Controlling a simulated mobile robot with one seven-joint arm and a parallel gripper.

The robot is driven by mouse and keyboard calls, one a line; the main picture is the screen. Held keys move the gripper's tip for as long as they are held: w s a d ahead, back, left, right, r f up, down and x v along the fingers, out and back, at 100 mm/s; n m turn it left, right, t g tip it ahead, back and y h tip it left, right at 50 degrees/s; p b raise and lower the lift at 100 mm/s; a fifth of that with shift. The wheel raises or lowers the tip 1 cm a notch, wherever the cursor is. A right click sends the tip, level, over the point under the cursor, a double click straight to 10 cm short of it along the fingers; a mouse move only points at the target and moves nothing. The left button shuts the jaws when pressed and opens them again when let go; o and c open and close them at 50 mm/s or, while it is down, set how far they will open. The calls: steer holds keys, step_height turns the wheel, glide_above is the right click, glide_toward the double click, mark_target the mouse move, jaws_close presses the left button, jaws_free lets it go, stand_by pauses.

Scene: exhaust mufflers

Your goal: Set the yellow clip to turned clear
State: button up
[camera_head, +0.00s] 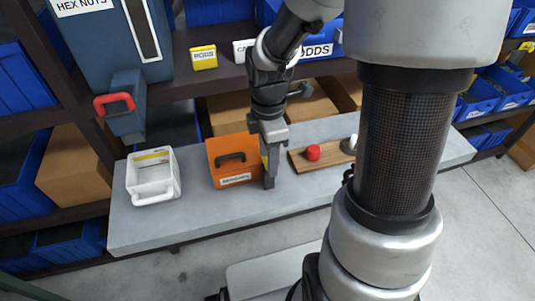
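My gripper (268,180) points down at the right side of an orange case (221,175) on the grey bench. A small yellow piece (264,161), which may be the yellow clip, shows between the case and my gripper. My gripper hides part of it, so its turned position cannot be told. The case has a black handle (230,159) and a white label on its front. I cannot tell whether the gripper touches the yellow piece or whether its fingers are apart.
A white container (153,178) stands left on the grey bench (205,208). A wooden board (325,155) with a red knob (313,152) and a pale knob (349,145) lies to the right. A blue dispenser (110,45) with a red-rimmed spout overhangs the left. The bench front is clear.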

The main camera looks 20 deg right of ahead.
steer(key=c, duration=1.1)
steer(key=shift+o, duration=0.2)
steer(key=shift+m, duration=0.4)
steer(key=m, duration=0.3)
steer(key=shift+m+p, duration=0.4)
steer(key=m, duration=1.3)
steer(key=shift+p, duration=0.35)
steer(key=shift+m, duration=0.3)
